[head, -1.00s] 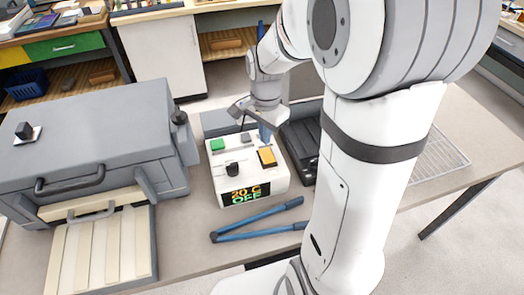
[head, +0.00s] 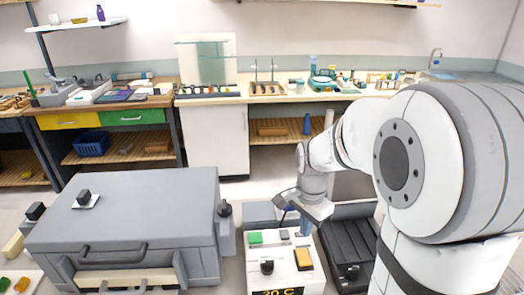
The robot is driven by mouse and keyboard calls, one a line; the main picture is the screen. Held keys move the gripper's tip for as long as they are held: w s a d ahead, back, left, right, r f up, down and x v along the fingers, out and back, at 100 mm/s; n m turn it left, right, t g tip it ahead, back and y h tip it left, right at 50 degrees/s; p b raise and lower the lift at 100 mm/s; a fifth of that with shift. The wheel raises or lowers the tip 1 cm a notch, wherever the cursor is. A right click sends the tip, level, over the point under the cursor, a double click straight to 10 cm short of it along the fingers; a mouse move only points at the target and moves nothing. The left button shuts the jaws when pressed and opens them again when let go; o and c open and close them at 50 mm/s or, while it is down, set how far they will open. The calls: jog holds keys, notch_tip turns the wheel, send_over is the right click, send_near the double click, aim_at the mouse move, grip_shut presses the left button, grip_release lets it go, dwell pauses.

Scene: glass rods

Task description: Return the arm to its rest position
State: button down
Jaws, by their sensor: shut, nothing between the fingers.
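My white and grey arm fills the right side of the head view. My gripper (head: 291,208) hangs at its end, above the back edge of the white control box (head: 283,268). Its fingers are small here and partly lost against the box, but they look shut and no held object shows. The control box has a green button, a yellow button, a black knob and a lit display cut off by the lower edge.
A grey furnace-like box (head: 130,225) with handles stands left of the control box. A black ribbed case (head: 347,245) is on the right, partly behind my arm. Behind are a white cabinet (head: 213,135), shelves and a counter with lab items. Floor lies between.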

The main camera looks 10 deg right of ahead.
jog(key=s+r+n+t, duration=0.1)
jog(key=s+r+n, duration=0.2)
jog(key=s+n, duration=0.3)
jog(key=s+a+r+n+t, duration=0.1)
jog(key=s+r+n+t, duration=0.1)
jog(key=s+r+n, duration=0.2)
jog(key=s+n, duration=0.2)
jog(key=s, duration=0.2)
jog(key=shift+a, duration=0.25)
jog(key=c, duration=2.1)
grip_release()
jog(key=shift+s, duration=0.1)
